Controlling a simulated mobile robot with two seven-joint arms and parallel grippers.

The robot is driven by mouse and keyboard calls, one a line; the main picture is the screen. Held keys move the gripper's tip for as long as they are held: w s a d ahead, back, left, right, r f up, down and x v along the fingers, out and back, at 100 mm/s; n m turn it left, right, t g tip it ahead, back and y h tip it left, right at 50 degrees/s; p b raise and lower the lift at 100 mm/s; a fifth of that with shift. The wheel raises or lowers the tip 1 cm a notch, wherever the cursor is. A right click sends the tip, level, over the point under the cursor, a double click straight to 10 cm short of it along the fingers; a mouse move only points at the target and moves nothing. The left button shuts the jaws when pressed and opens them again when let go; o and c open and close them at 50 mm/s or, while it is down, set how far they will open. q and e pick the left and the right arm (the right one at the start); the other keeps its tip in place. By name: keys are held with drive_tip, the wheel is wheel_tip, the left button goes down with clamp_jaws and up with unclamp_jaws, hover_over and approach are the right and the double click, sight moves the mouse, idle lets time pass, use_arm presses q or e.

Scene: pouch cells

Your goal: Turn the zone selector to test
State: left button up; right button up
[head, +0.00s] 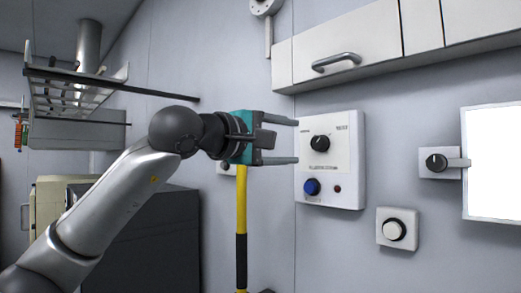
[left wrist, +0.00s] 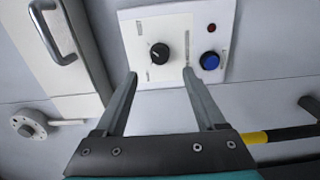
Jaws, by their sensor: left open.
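A white control panel (head: 345,183) is on the wall, with a black selector knob (head: 320,143) in its upper part. A blue button (head: 312,187) and a small dark red lamp (head: 337,189) sit below the knob. The panel's printing is too small to read. My left gripper (head: 297,141) is open and empty, its fingers pointing at the panel from the left. In the left wrist view the knob (left wrist: 159,53) shows just beyond and between the two fingertips (left wrist: 160,75), its white mark roughly along the picture's vertical. Contact is not visible. My right gripper is out of view.
A wall cabinet with a handle (head: 336,62) hangs above the panel. A yellow and black pole (head: 241,215) stands below my left gripper.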

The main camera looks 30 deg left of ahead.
use_arm(q)
drive_tip(key=b+v, duration=0.1)
drive_tip(key=v, duration=0.6)
drive_tip(key=shift+s, duration=0.2)
